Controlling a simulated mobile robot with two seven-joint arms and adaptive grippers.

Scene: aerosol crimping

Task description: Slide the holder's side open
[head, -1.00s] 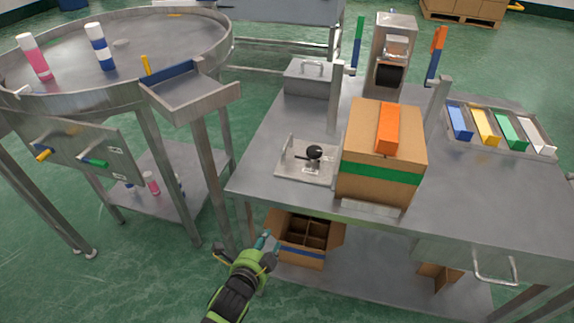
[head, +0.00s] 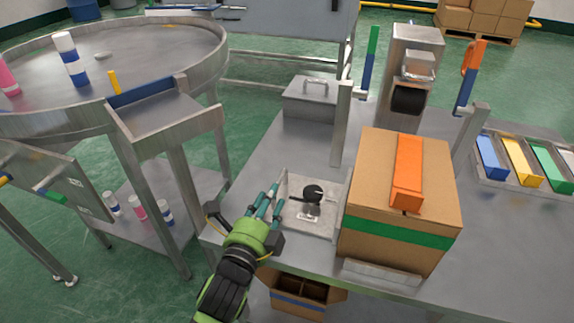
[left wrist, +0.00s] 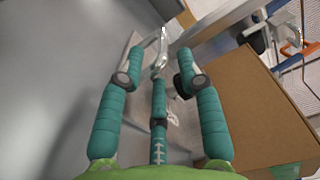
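The holder (head: 312,205) is a small pale metal fixture with a plate, an upright side and a black round knob. It sits on the steel table left of a cardboard box. My left gripper (head: 264,198) has green-teal fingers and is at the holder's left side, its fingers spread and nothing seen between them. In the left wrist view the gripper (left wrist: 160,62) is open, and its fingers hide much of the holder (left wrist: 186,122). Whether a finger touches the holder I cannot tell. My right gripper is not in view.
The cardboard box (head: 390,241) with an orange object (head: 407,170) on top stands close right of the holder. A lidded steel box (head: 309,100) and a press (head: 413,60) stand behind. A round table (head: 150,45) is at the left. Table between holder and lidded box is clear.

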